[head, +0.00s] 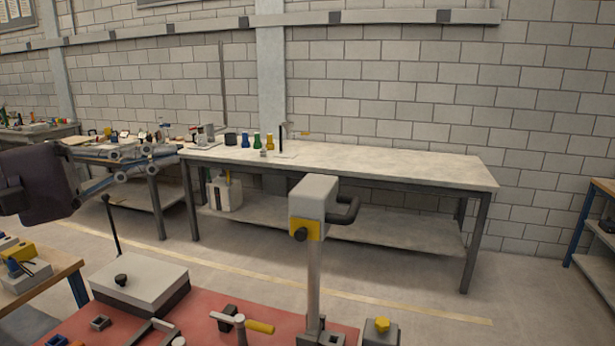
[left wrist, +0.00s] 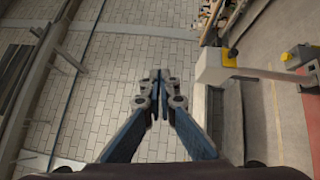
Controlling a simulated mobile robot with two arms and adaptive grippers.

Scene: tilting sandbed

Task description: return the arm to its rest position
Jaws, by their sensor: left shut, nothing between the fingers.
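My left gripper (head: 172,156) reaches in from the left edge in the head view, held in the air in front of the back workbench. Its two blue-grey fingers are drawn together with nothing between them. In the left wrist view the fingertips (left wrist: 160,85) meet near the middle of the picture, with the block wall beyond. My right gripper is in neither view.
A low grey box (head: 141,279) and several tools lie there. A long workbench (head: 400,163) stands against the wall, with floor between.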

